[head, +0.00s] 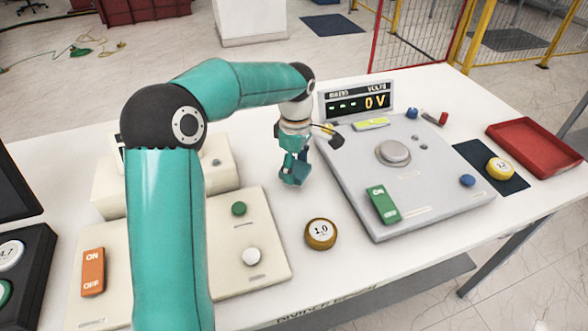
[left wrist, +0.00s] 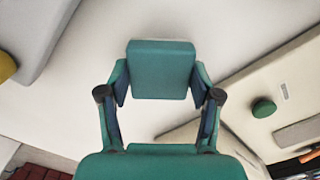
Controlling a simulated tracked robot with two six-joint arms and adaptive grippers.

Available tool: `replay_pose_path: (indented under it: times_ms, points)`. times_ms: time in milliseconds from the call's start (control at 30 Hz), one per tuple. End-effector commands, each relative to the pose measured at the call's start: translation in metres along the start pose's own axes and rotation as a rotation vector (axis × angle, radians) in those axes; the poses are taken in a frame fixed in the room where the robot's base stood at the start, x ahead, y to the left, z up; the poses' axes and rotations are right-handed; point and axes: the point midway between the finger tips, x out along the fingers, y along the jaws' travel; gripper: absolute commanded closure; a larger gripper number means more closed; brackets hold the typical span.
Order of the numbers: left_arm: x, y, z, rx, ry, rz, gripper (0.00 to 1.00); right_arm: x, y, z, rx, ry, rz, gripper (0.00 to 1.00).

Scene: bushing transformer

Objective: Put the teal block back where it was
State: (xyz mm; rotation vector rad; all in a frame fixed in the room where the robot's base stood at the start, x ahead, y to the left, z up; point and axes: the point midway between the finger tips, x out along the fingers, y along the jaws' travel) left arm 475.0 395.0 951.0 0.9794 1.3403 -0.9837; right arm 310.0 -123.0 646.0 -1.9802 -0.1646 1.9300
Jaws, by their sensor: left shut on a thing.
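The teal block (left wrist: 162,68) is between the fingers of my left gripper (left wrist: 160,92). The fingers touch it on both sides, and its broad face fills the upper middle of the left wrist view. In the head view my left gripper (head: 294,175) points down over the white table, between the cream panel and the grey panel. The block is hard to tell from the teal fingers there. I cannot tell whether the block touches the table. My right gripper is not in view.
The grey panel (head: 430,190) with a 0 V display (head: 357,102) stands right of the gripper. A gold disc marked 1.0 (head: 321,233) lies in front. The cream panel (head: 270,222) is at left. A red tray (head: 535,145) and dark mat (head: 510,185) lie at far right.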

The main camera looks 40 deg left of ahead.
Motion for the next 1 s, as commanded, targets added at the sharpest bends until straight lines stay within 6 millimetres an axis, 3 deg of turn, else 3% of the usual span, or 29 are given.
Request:
replay_pose_path:
  times_ms: [100,467,500,633,1000]
  points:
    - [0.0125,-0.0001,-0.0005,-0.001,0.0,0.0,0.74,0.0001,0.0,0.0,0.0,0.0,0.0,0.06]
    - [0.0169,0.0002,0.0,0.0,0.0,0.002,0.74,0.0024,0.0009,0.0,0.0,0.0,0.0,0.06]
    - [0.0166,0.0002,0.0001,0.0,0.0,0.001,0.33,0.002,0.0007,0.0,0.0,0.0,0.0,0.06]
    - [0.0161,0.0002,0.0002,0.0,0.0,0.001,0.11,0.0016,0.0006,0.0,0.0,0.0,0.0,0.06]
    - [0.0138,0.0002,0.0001,0.0,0.0,0.001,0.11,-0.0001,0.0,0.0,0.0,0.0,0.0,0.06]
